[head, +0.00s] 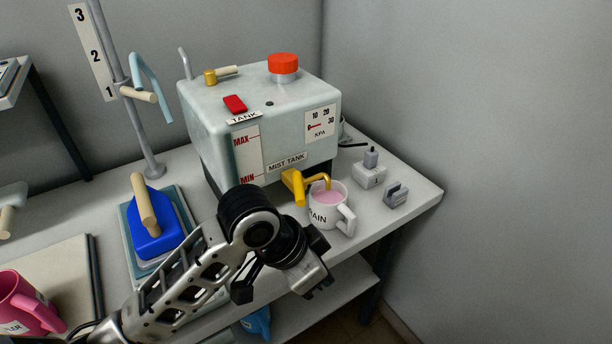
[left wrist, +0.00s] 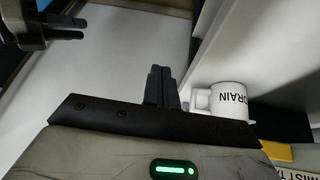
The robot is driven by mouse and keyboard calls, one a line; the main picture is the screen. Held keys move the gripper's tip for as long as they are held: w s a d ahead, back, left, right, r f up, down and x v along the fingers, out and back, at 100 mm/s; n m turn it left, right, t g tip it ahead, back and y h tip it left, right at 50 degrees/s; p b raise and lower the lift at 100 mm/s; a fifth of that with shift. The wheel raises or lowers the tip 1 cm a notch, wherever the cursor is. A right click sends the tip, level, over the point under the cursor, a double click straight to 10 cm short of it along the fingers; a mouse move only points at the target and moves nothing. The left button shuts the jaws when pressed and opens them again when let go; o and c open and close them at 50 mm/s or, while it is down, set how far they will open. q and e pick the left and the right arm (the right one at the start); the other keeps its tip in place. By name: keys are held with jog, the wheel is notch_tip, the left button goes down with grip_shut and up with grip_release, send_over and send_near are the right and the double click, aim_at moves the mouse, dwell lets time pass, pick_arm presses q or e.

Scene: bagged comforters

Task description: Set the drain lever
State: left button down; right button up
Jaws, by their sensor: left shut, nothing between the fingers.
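The drain lever (head: 293,186) is a yellow handle at the lower front of the pale mist tank (head: 215,100). A gold spout (head: 318,180) beside it curves over a white mug marked DRAIN (head: 322,213), which holds pink liquid. My left gripper (head: 320,284) is in front of the mug, toward the table's front edge, apart from the lever. In the left wrist view its fingers (left wrist: 161,86) are together and empty. The mug (left wrist: 230,101) is just right of them there, and a yellow part, probably the lever (left wrist: 277,151), shows at the lower right.
Small grey blocks (head: 369,176) stand right of the mug. A blue iron-like tool (head: 152,238) with a wooden handle is left of my arm, and a pink mug (head: 24,305) is at the lower left. A stand pole (head: 130,100) rises left of the tank.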

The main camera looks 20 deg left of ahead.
pick_arm(q)
jog(key=w+a+r+m+g, duration=0.1)
jog(key=w+a+r, duration=0.15)
jog(key=r, duration=0.45)
jog(key=w+a+r+m+y, duration=0.1)
jog(key=w+a+r+m, duration=0.1)
jog(key=w+r, duration=0.35)
jog(key=w+a+r+m+g, duration=0.1)
jog(key=w+a+r, duration=0.1)
jog(key=r, duration=0.7)
send_near(299, 188)
jog(key=w+d+f, duration=0.1)
jog(key=d+f, duration=0.4)
jog(key=f, duration=0.1)
jog(key=shift+a+f, duration=0.2)
jog(key=shift+f, duration=0.1)
